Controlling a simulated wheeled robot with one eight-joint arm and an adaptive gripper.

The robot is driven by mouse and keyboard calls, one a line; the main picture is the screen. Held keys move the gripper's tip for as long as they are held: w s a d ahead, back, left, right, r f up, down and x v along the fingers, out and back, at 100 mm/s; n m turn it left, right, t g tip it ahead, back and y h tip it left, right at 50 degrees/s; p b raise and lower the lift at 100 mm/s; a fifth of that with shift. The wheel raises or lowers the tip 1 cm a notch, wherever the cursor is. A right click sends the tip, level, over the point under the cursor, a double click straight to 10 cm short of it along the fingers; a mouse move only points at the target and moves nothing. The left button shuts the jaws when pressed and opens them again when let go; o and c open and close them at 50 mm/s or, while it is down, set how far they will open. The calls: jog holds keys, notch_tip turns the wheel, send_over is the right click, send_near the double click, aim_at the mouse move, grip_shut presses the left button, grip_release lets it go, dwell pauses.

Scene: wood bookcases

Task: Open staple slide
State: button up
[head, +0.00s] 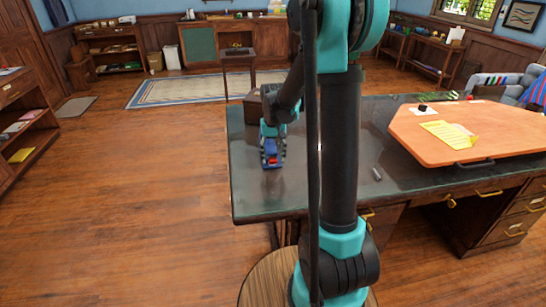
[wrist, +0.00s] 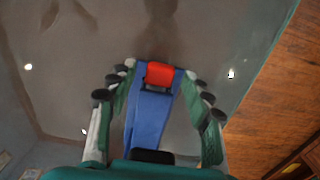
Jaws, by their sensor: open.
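A blue stapler (wrist: 149,118) with a red end piece (wrist: 159,74) lies on the dark desk top, between the fingers of my gripper (wrist: 157,84) in the wrist view. The fingers are spread on both sides of it, and a gap shows on each side near the blue body. The stapler's near end is hidden behind the gripper's palm. In the head view, my gripper (head: 273,148) points down over the left part of the desk, with the stapler's red end (head: 272,161) showing between the fingers. Whether the staple slide is out cannot be told.
The dark desk (head: 300,195) has its left edge close to the stapler. An orange board (head: 490,128) with a yellow paper (head: 443,134) covers its right side. A small grey object (head: 377,174) lies mid-desk. A brown box (head: 253,105) stands behind my gripper.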

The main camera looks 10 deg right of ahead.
jog(key=shift+f, duration=0.15)
jog(key=shift+c, duration=0.2)
grip_shut()
